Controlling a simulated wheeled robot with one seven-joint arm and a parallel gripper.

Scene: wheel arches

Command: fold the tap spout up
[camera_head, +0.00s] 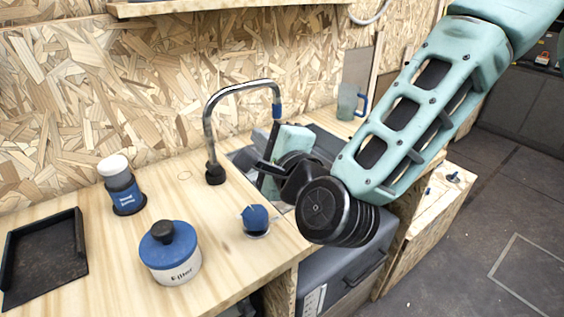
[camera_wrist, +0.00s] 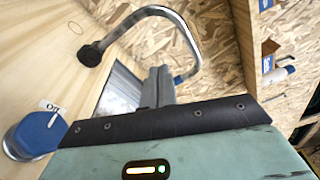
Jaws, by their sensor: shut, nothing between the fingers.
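The tap spout (camera_head: 240,88) is a chrome tube that arches from a black round base (camera_head: 215,173) on the wooden worktop to a downturned end with a blue band (camera_head: 277,110). It stands raised above the worktop and sink. It also shows in the wrist view (camera_wrist: 150,12), its end partly behind my fingers. My gripper (camera_head: 262,168) is below the spout's end, over the sink area, partly hidden by my wrist. In the wrist view my grey fingers (camera_wrist: 158,75) are together and empty, close to the spout's blue end; contact cannot be told.
The sink (camera_head: 242,158) is largely hidden by my arm. A blue knob (camera_head: 256,219) is at the worktop's front, its "Off" tag (camera_wrist: 52,107) showing in the wrist view. A blue-lidded pot (camera_head: 170,255), a blue-white jar (camera_head: 121,187) and a black tray (camera_head: 45,260) stand left. A chipboard wall (camera_head: 150,90) stands behind.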

